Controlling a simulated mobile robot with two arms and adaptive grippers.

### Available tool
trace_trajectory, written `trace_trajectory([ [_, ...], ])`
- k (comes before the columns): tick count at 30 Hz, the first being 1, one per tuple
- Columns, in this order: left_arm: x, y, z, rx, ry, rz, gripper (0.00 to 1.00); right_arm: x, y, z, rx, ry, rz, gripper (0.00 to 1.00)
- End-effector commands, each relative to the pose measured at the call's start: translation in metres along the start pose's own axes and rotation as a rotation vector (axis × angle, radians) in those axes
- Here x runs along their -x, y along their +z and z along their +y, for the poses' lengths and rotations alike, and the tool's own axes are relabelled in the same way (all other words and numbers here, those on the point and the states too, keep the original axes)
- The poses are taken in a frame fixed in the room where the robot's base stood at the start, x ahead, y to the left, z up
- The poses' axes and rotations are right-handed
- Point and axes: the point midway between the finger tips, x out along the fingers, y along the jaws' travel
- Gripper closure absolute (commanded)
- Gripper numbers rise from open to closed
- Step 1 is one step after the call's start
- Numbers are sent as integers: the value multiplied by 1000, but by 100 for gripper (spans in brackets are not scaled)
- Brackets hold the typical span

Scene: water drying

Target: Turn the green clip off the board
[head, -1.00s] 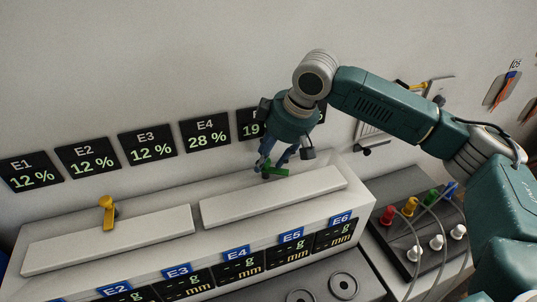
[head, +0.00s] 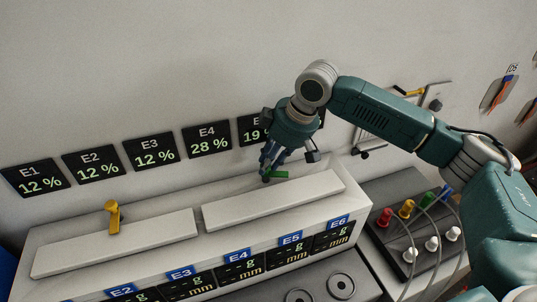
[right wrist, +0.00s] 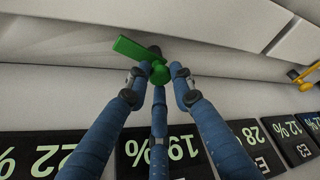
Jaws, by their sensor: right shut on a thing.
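The green clip (head: 279,174) is at the back edge of the right white board (head: 276,198). In the head view its flat arm points right, roughly along that edge. In the right wrist view the clip's flat arm (right wrist: 134,48) points up and left from its round green knob (right wrist: 160,73). My right gripper (head: 267,176) is shut on the clip, with its blue fingers around the knob in the right wrist view (right wrist: 160,78). Whether the arm still overlaps the board is hard to tell. My left gripper is not in view.
A yellow clip (head: 114,220) points forward over the left white board (head: 155,235). Dark percentage displays (head: 206,139) line the wall behind. A dark panel with coloured knobs (head: 407,208) and cables stands at right.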

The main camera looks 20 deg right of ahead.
Motion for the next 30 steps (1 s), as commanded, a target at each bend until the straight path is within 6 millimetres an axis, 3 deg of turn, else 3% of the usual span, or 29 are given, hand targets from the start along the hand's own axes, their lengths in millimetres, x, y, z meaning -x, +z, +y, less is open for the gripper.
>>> trace_trajectory([
  [1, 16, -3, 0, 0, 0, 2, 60, 7, -3, 0, 27, -15, 0, 100],
  [3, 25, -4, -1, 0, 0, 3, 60, 7, -3, 1, 77, -36, 1, 100],
  [12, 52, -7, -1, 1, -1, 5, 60, 4, -3, 3, 269, -114, 2, 100],
  [30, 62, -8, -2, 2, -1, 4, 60, 2, -3, 6, 410, -165, 4, 100],
])
